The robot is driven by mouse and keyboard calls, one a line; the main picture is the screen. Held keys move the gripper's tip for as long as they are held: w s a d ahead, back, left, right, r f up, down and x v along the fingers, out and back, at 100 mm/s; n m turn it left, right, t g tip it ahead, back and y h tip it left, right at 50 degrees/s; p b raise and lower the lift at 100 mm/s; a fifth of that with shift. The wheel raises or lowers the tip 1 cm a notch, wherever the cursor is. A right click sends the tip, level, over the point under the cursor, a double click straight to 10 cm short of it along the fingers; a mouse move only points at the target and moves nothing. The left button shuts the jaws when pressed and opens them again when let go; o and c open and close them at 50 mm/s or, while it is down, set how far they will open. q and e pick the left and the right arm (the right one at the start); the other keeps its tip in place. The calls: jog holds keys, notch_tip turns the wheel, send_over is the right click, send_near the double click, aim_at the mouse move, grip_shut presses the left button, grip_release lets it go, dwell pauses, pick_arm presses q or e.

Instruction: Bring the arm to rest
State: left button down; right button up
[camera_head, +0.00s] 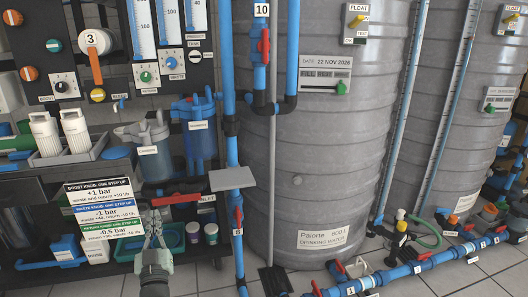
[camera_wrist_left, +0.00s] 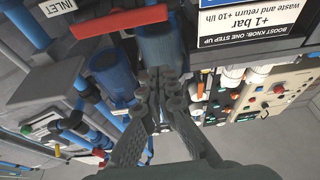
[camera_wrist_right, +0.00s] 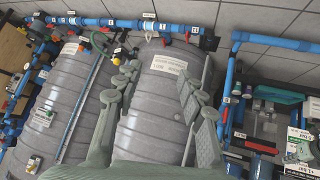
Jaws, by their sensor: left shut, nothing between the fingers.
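My left gripper (camera_head: 153,216) is shut and empty in the head view, in front of the osmosis rack at the lower left. It points up, just right of the sign with bar values (camera_head: 102,210). In the left wrist view its fingertips (camera_wrist_left: 167,82) meet in front of a blue filter housing (camera_wrist_left: 112,70). My right gripper does not show in the head view. In the right wrist view its fingers (camera_wrist_right: 155,82) stand wide apart with nothing held between them, in front of a grey ribbed tank (camera_wrist_right: 158,110).
Above the left gripper are a red lever (camera_head: 177,200) and blue filter housings (camera_head: 196,135). A vertical blue pipe (camera_head: 231,100) and a grey plate (camera_head: 232,178) stand to its right. Large grey tanks (camera_head: 330,120) fill the right. Blue pipe with valves (camera_head: 415,268) runs along the tiled floor.

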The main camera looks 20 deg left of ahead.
pick_arm(q)
jog(key=s+d+f+m+g+h+p, duration=0.25)
jog(key=s+d+f+g+h, duration=0.2)
jog(key=d+f, duration=0.25)
jog(key=s+d+f+m+g+h+p, duration=0.2)
jog(key=s+d+f+m+g+h, duration=0.15)
jog(key=d+f+h, duration=0.2)
jog(key=s+d+f+g, duration=0.1)
jog(key=s+d+g, duration=0.1)
jog(key=s, duration=0.4)
jog(key=s+d+f+m+g+p, duration=0.1)
jog(key=s+d+f+g, duration=0.1)
jog(key=s, duration=0.5)
jog(key=s+d+f+m+g+p, duration=0.1)
jog(key=s+d+f+g, duration=0.1)
jog(key=s, duration=0.4)
jog(key=shift+s+g, duration=0.2)
jog(key=shift+g, duration=0.6)
pick_arm(e)
jog(key=s+d+f+g+h, duration=0.1)
jog(key=s+d+f+g, duration=0.2)
jog(key=f, duration=0.4)
jog(key=s+d+f+m+g, duration=0.1)
jog(key=s+d+f+g, duration=0.2)
jog(key=f, duration=0.3)
jog(key=shift+s+d+f+h, duration=0.35)
jog(key=shift+s+d+h, duration=0.05)
jog(key=shift+s+d, duration=0.1)
